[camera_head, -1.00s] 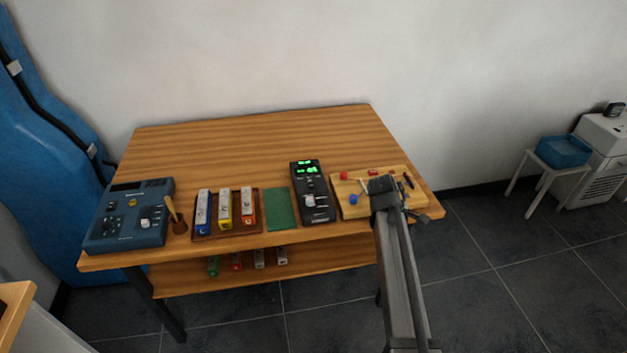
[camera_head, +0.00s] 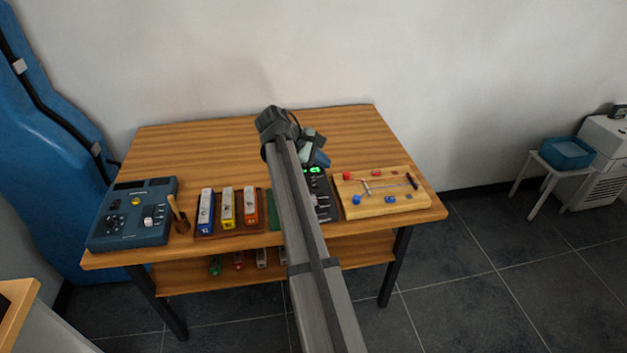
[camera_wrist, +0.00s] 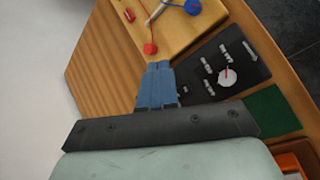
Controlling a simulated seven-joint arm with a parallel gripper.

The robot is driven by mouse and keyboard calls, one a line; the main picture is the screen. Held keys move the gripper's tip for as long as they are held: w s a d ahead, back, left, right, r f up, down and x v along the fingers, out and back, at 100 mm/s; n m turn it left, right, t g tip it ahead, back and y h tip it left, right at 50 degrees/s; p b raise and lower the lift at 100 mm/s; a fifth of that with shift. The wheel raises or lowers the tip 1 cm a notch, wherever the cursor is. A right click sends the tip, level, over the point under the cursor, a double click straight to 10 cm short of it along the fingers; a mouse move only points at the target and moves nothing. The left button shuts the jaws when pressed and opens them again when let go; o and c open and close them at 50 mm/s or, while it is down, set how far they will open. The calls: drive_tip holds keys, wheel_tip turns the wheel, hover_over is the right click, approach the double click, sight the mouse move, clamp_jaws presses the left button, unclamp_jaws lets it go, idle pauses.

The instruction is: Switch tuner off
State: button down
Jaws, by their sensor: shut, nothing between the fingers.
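The tuner looks to be the black device (camera_head: 321,190) with a lit green display, right of the table's middle. My arm and gripper cover much of it in the head view. In the wrist view the tuner (camera_wrist: 225,68) shows a white round knob (camera_wrist: 230,77) with a red pointer and several small grey controls. Its display end is hidden behind my fingers there. My gripper (camera_head: 321,161) is over the far end of the tuner, blue fingers together and empty. In the wrist view my gripper (camera_wrist: 158,66) overlaps the tuner's edge; I cannot tell whether it touches.
A wooden board (camera_head: 372,205) with coloured knobs lies right of the tuner. A green mat (camera_wrist: 270,112) lies on its other side. Further left are a tray (camera_head: 229,234) of coloured blocks, a wooden-handled tool (camera_head: 180,216) and a blue console (camera_head: 131,226). The table's back (camera_head: 200,150) is clear.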

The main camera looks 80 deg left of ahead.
sight(311, 182)
drive_tip(key=shift+m+t, duration=0.6)
drive_tip(key=shift+m, duration=0.3)
drive_tip(key=shift+s+a+r, duration=0.2)
drive_tip(key=shift+s+a, duration=0.2)
drive_tip(key=shift+a, duration=0.25)
drive_tip(key=shift+s+a+r, duration=0.25)
drive_tip(key=shift+s+a, duration=0.15)
drive_tip(key=shift+a, duration=0.3)
drive_tip(key=shift+s+a+r, duration=0.2)
drive_tip(key=shift+s+a, duration=0.2)
drive_tip(key=shift+a, duration=0.25)
drive_tip(key=shift+f, duration=0.15)
drive_tip(key=shift+a+f, duration=0.2)
drive_tip(key=shift+f, duration=1.2)
drive_tip(key=shift+a+f, duration=0.15)
drive_tip(key=shift+f, duration=1.3)
drive_tip(key=shift+a+f, duration=0.2)
drive_tip(key=shift+f, duration=1.2)
drive_tip(key=shift+f, duration=0.1)
drive_tip(key=shift+f, duration=0.35)
drive_tip(key=shift+f, duration=0.25)
drive_tip(key=shift+r, duration=0.15)
drive_tip(key=shift+r, duration=0.6)
